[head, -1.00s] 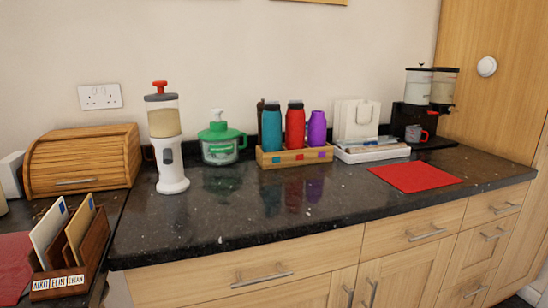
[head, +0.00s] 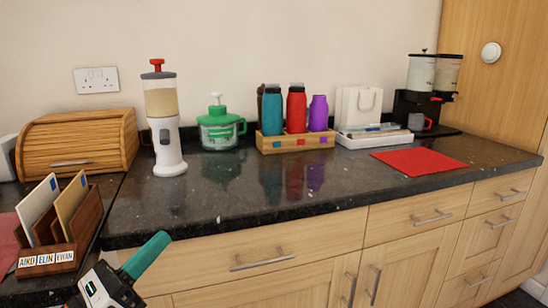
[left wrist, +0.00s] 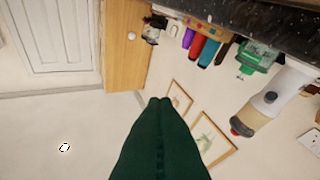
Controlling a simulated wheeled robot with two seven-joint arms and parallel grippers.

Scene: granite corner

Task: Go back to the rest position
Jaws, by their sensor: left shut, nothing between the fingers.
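My left gripper (head: 162,239) shows at the lower left of the head view, in front of the counter's drawers and below the counter's front edge. Its teal fingers are shut together with nothing between them. In the left wrist view the closed dark green fingers (left wrist: 160,104) fill the lower middle, and the counter appears upside down above them. My right gripper is in no view.
The dark granite counter (head: 320,180) holds a white dispenser (head: 167,140), a green-lidded jar (head: 218,130), a wooden bottle tray (head: 272,146) and a red mat (head: 420,161). A letter holder (head: 85,225) stands near the left gripper. The counter's front strip is clear.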

